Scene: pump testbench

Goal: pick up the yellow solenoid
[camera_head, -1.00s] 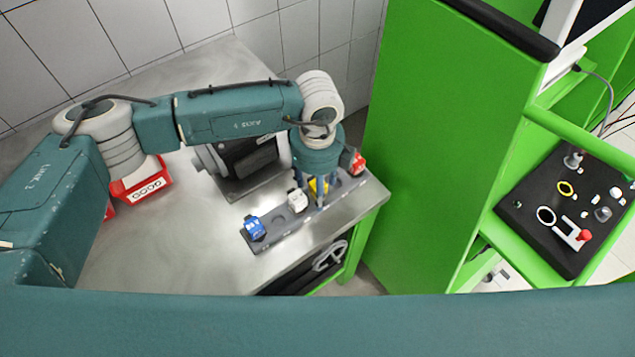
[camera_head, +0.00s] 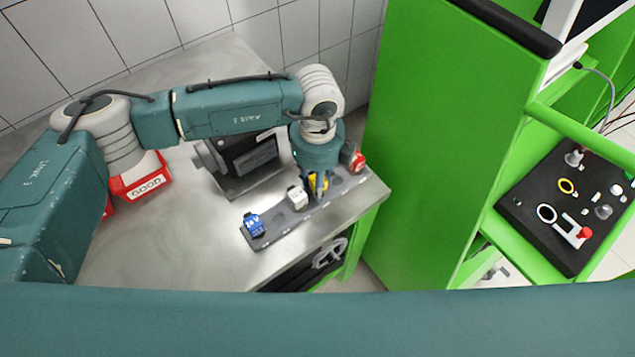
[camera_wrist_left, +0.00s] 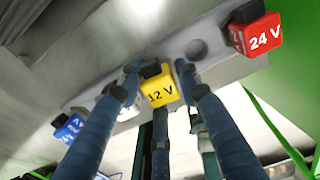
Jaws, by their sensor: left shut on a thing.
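The yellow solenoid (camera_wrist_left: 158,90), marked 12 V, sits between the fingers of my left gripper (camera_wrist_left: 158,78) in the left wrist view. It is still at the grey rack (camera_wrist_left: 220,65); I cannot tell whether it is lifted off it. In the head view my left gripper (camera_head: 318,185) points down over the rack (camera_head: 270,237) and is shut on the yellow solenoid (camera_head: 312,187), which is mostly hidden behind the fingers. My right gripper is not in view.
On the rack are a blue solenoid (camera_head: 253,224), a white one (camera_head: 297,197) and a red one (camera_head: 357,162). A dark machine (camera_head: 243,160) stands behind on the metal table. A red GOOD bin (camera_head: 143,180) is at left. A green cabinet (camera_head: 430,130) rises at right.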

